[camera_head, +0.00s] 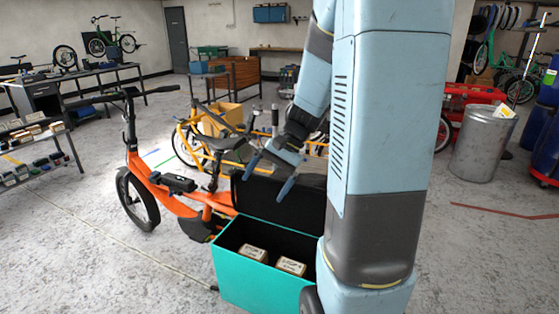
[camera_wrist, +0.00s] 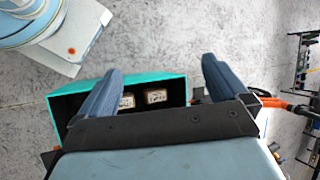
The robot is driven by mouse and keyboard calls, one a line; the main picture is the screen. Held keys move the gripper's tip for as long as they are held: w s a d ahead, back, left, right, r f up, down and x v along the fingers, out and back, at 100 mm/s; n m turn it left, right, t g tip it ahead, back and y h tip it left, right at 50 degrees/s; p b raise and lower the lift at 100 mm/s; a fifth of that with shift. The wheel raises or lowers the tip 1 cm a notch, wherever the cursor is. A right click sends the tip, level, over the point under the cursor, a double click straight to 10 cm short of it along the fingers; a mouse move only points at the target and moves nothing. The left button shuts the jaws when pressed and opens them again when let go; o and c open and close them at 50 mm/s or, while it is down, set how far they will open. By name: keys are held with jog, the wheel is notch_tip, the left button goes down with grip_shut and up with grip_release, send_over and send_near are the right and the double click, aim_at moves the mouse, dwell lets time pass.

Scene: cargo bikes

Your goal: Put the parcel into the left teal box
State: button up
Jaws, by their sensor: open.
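A teal box (camera_head: 262,283) with an open top hangs at the rear of the orange cargo bike. Two small pale, labelled parcels lie on its dark floor, a left one (camera_head: 253,253) and a right one (camera_head: 291,266). My gripper (camera_head: 270,177) is above the box, fingers apart, pointing down, with nothing between them. In the wrist view the teal box (camera_wrist: 148,79) lies beyond my open fingers (camera_wrist: 162,70), and both parcels show there, one (camera_wrist: 156,96) clear and the other (camera_wrist: 127,101) beside the left finger. Only one teal box on the bike is visible.
The orange bike (camera_head: 183,205) stands left of the box, with a black case (camera_head: 278,197) behind the box. A yellow bike (camera_head: 188,145) stands farther back. A metal drum (camera_head: 482,145) stands at right.

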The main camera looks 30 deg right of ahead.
jog(key=s+a+r+n+t+h, duration=0.1)
jog(key=s+r+n+t+h, duration=0.1)
jog(key=s+r, duration=0.5)
jog(key=s+a+r+n+t+h, duration=0.2)
jog(key=s+r+n+t+h, duration=0.1)
jog(key=s+r+n+h, duration=0.2)
jog(key=shift+s+a+r+n, duration=0.3)
jog(key=shift+s+r+n, duration=0.3)
jog(key=shift+s+r, duration=0.4)
jog(key=shift+s+f, duration=0.15)
jog(key=shift+c, duration=0.3)
